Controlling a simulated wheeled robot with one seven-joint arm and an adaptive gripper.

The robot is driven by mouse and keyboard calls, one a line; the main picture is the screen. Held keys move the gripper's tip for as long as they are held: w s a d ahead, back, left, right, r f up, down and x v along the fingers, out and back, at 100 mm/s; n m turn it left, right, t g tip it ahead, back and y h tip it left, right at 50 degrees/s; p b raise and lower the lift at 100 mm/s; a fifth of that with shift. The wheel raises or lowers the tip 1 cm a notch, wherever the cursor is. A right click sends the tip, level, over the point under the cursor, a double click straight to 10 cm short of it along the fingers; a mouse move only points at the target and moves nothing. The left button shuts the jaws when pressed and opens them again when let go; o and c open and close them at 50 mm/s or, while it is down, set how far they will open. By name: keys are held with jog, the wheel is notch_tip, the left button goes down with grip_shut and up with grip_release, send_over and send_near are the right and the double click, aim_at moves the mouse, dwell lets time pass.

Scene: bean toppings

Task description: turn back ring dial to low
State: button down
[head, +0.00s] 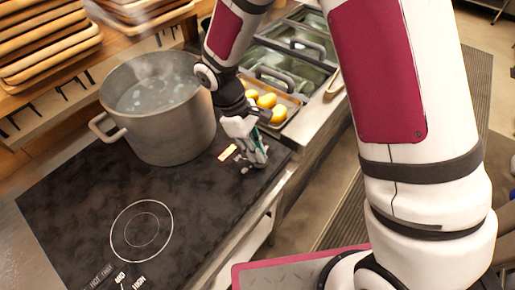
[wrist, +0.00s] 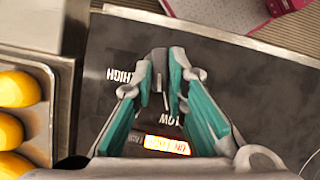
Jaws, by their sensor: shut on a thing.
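The back ring dial (wrist: 159,84) is a small dark knob on the black hob, seen upside down in the wrist view. The word HIGH (wrist: 120,75) is printed to its left and LOW (wrist: 170,120) below it to the right. A lit orange-white indicator (wrist: 167,146) glows near LOW. My gripper (wrist: 160,66), with teal-lined fingers, is shut on the dial, one finger on each side. In the head view my gripper (head: 256,160) reaches down to the hob's right edge, hiding the dial.
A large steaming pot (head: 160,115) stands on the back ring, close to my gripper. The front ring (head: 140,230) is bare. A tray of yellow items (head: 268,101) lies beyond the hob. Stacked wooden trays (head: 45,42) are at the upper left.

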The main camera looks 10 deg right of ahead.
jog(key=shift+s+d+f+n+t+h, duration=0.1)
jog(key=shift+s+n+t+h, duration=0.05)
jog(key=shift+n, duration=0.35)
jog(key=shift+s+d+f+n+t+h, duration=0.1)
jog(key=shift+n+t+h, duration=0.05)
jog(key=shift+n, duration=0.35)
jog(key=c, duration=1.6)
grip_release()
jog(key=shift+w, duration=0.1)
jog(key=shift+a+r, duration=0.1)
jog(key=shift+a, duration=0.05)
jog(key=shift+w+a+r, duration=0.1)
jog(key=shift+r, duration=0.1)
jog(key=v, duration=1.1)
jog(key=shift+r, duration=0.3)
